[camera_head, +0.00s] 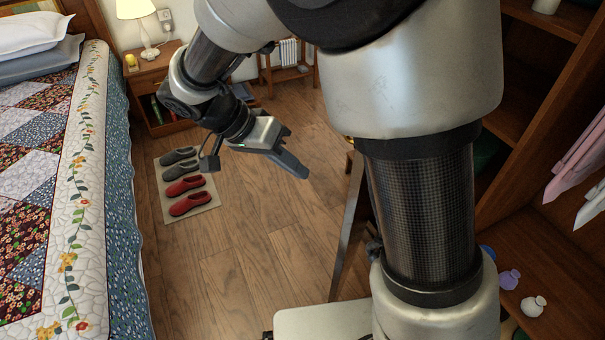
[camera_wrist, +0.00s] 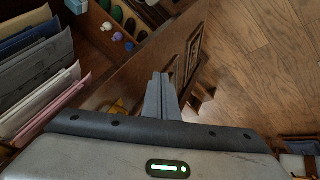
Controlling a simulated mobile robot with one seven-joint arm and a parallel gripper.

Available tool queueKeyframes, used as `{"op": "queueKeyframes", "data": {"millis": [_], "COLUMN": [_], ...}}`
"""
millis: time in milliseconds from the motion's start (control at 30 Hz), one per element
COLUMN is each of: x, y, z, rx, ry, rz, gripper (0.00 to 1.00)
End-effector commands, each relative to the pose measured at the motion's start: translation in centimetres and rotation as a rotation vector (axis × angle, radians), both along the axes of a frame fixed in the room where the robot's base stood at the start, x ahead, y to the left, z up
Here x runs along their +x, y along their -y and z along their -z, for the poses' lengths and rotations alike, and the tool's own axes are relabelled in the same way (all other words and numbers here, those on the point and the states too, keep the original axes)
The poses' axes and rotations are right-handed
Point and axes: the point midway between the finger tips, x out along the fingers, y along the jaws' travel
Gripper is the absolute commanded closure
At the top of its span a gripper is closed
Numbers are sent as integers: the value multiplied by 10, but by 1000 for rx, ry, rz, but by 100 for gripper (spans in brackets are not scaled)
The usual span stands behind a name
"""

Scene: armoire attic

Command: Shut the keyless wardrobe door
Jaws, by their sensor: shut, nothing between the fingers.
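The wardrobe (camera_head: 555,255) stands open at the right in the head view, with clothes hanging inside. A wooden door (camera_head: 347,225) stands out from it, seen nearly edge-on and mostly hidden behind my arm. In the wrist view, a brown door with framed panels (camera_wrist: 193,55) rises just beyond the fingers, beside the open wardrobe interior. I cannot see whether it bears a key. My gripper (camera_head: 305,174) is shut and empty, over the floor to the left of the door. Its fingers also show in the wrist view (camera_wrist: 160,80); contact with the door cannot be told.
A quilted bed (camera_head: 70,200) fills the left. Grey and red shoes lie on a mat (camera_head: 207,214) beside it. A nightstand (camera_head: 150,75) with a lamp (camera_head: 138,12) stands at the back. The wooden floor between mat and door is clear.

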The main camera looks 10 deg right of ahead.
Motion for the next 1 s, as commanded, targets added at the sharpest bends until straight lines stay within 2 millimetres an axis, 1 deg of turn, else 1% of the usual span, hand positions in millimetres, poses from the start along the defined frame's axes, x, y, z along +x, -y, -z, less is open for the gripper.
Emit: {"op": "queueKeyframes", "data": {"millis": [33, 200, 300, 400, 433, 533, 667, 800, 1000], "x": [0, 2, 3, 3, 0, -8, -14, -16, -17], "y": [6, 29, 42, 54, 58, 70, 79, 83, 83], "z": [9, 39, 57, 69, 66, 65, 66, 66, 65], "rx": [-1, -3, -3, -3, -2, -2, -2, -2, -2], "ry": [-3, -6, -5, -4, -2, -2, -2, -2, -2], "rz": [2, 3, 3, 1, 2, 0, -1, -1, -1], "gripper": [100, 100, 100, 100, 100, 100, 100, 100, 100]}}
